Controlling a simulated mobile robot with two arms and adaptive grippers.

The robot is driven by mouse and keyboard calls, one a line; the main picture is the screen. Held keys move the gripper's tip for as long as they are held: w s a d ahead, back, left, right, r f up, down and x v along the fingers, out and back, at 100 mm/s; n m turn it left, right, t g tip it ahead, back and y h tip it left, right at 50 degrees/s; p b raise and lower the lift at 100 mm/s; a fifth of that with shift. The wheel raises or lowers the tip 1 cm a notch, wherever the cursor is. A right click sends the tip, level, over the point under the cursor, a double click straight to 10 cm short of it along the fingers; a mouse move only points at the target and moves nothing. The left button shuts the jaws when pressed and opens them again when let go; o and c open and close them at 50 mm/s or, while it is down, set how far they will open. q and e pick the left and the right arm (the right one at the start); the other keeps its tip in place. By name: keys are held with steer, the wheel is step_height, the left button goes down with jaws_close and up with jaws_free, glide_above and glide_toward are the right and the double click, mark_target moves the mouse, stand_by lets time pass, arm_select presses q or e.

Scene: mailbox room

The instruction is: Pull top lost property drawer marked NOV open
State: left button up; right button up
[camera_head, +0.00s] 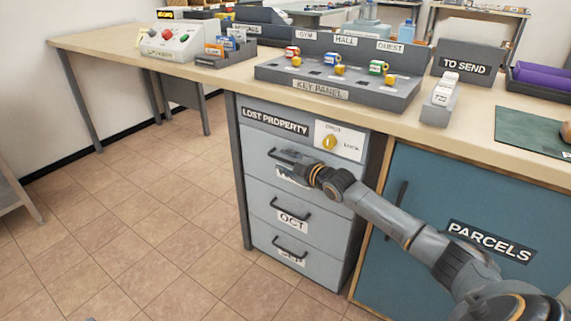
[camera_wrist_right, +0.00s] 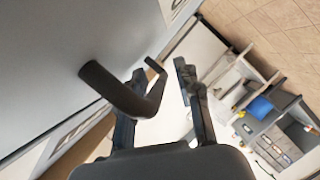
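The lost property cabinet (camera_head: 275,121) stands under the counter with a stack of grey drawers. The top drawer (camera_head: 259,141) looks shut; its label is mostly hidden by my right gripper. Its dark handle (camera_head: 283,155) is at my right gripper (camera_head: 300,168). In the right wrist view, the bent dark handle (camera_wrist_right: 113,90) reaches between the fingers of my right gripper (camera_wrist_right: 160,88). The fingers are apart, one on each side of the handle end; firm contact cannot be told. My left gripper is not in view.
A yellow knob (camera_head: 330,143) sits on an open/lock plate right of the cabinet sign. Below are the OCT drawer (camera_head: 262,205) and a lower drawer. The blue PARCELS door (camera_head: 420,185) is to the right, behind my arm. Tiled floor (camera_head: 170,220) left of the cabinet is clear.

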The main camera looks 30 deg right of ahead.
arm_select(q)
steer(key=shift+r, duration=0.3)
arm_select(e)
steer(key=shift+w, duration=0.15)
jaws_close()
